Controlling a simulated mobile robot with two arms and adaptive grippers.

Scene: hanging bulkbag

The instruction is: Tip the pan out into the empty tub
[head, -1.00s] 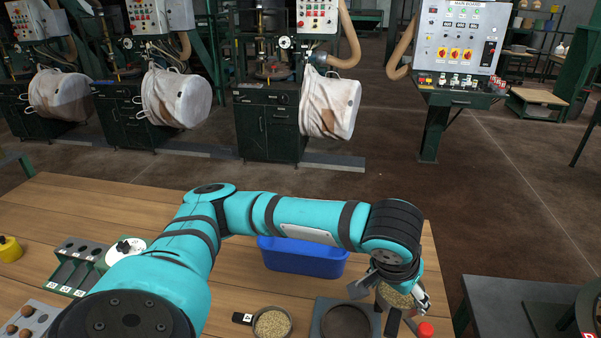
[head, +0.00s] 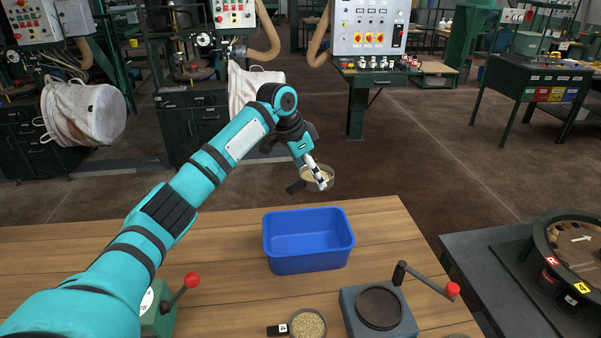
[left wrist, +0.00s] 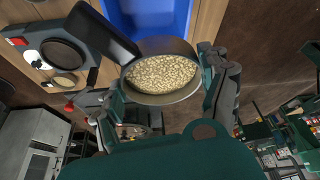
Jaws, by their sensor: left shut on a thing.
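My left gripper (head: 317,174) is shut on the pan (head: 326,187), a small round grey pan with a dark handle. The pan is raised in the air and looks roughly level. Pale grain lies in it. In the head view the pan shows just above the far rim of the blue tub (head: 310,262), which stands empty on the wooden table. The left wrist view shows the grain-filled pan (left wrist: 162,76) between the fingers (left wrist: 218,90), with part of the blue tub (left wrist: 150,14) behind it. My right gripper is out of view.
A second pan of grain (head: 308,325) sits at the table's front edge. Beside it stands a grey device with a round plate (head: 380,307) and a red-knobbed crank (head: 430,280). A green lever device (head: 160,310) is at left. The table left of the tub is clear.

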